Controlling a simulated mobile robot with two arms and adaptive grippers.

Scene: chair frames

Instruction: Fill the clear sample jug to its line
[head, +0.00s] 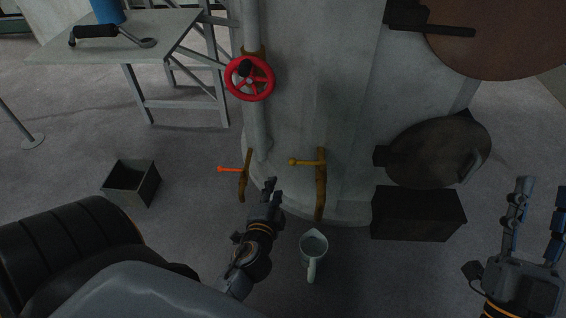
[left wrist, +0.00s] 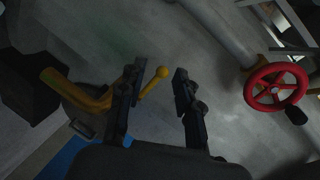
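The clear sample jug (head: 313,246) is at the bottom centre of the head view, its handle toward me, below the yellow tap's pipe in the picture. Its line and any liquid inside cannot be made out. The yellow tap (head: 320,185) is on the tank, its ball-ended lever pointing left. My left gripper (head: 273,188) is left of the jug and below the lever in the head view. In the left wrist view its fingers (left wrist: 161,71) are apart, with the yellow lever (left wrist: 154,83) showing between them; contact is unclear. My right gripper (head: 541,190) is open and empty at far right.
A second tap (head: 246,175) with an orange lever is left of the yellow one. A red handwheel (head: 249,78) is above on a pipe. A dark box (head: 417,213) stands right of the jug. An open bin (head: 132,183) and a table (head: 95,50) are left.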

